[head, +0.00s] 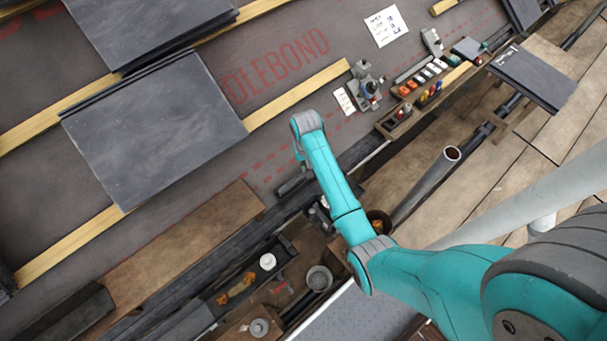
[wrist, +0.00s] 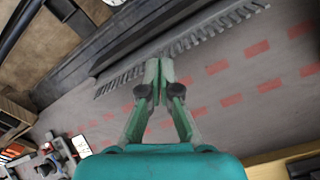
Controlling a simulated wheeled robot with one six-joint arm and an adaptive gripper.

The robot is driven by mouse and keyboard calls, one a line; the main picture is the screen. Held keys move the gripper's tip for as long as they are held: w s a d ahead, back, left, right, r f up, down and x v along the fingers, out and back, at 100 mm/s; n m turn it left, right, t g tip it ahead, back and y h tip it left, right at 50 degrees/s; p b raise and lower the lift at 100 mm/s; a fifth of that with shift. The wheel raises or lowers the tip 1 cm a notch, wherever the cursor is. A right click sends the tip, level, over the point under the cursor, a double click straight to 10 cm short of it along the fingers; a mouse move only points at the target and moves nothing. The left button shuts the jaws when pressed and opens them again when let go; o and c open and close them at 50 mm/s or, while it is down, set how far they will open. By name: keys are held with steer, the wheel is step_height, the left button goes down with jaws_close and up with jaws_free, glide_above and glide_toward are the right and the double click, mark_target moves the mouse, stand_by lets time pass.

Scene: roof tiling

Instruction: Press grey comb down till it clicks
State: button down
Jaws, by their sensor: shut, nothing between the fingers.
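The grey comb (wrist: 218,29) is a long strip with a row of short teeth, running diagonally across the upper part of the wrist view along a dark edge. My gripper (wrist: 158,64) is shut and empty, its green fingertips together in front of the comb's middle and hiding a short piece of it. I cannot tell whether the tips touch the comb or whether it is fully seated. In the head view my arm reaches down to the roof's lower edge, and my wrist hides the fingertips there.
A slate (head: 155,130) lies on wooden battens (head: 300,93) to the left. A tool tray (head: 400,122) and a clamp-like device (head: 366,85) stand to the right. A grey pipe (head: 425,185) and a trough with a white cup (head: 268,261) lie near my arm.

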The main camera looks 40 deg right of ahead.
steer(key=shift+f, duration=0.55)
stand_by(0.7)
step_height(320, 180, up, 9)
stand_by(1.1)
stand_by(0.5)
steer(key=s+a+f+n+t, duration=0.2)
steer(key=s+a+f+t, duration=0.2)
steer(key=s+a+f, duration=0.4)
steer(key=s+a+r+n+t+h, duration=0.1)
steer(key=s+a+r+t, duration=0.15)
steer(key=s, duration=0.85)
steer(key=s+a+r+n+t, duration=0.1)
steer(key=s+r+t, duration=0.1)
steer(key=s+r, duration=0.3)
steer(key=s+a+r+n+t, duration=0.1)
steer(key=s+r, duration=0.5)
steer(key=r, duration=0.6)
steer(key=s+a+r+n+t+y, duration=0.1)
steer(key=s+a+r+t, duration=0.2)
steer(key=s+r+t, duration=0.2)
step_height(320, 180, up, 4)
steer(key=shift+s+a+f, duration=0.2)
steer(key=shift+s+f, duration=0.05)
steer(key=shift+s, duration=0.2)
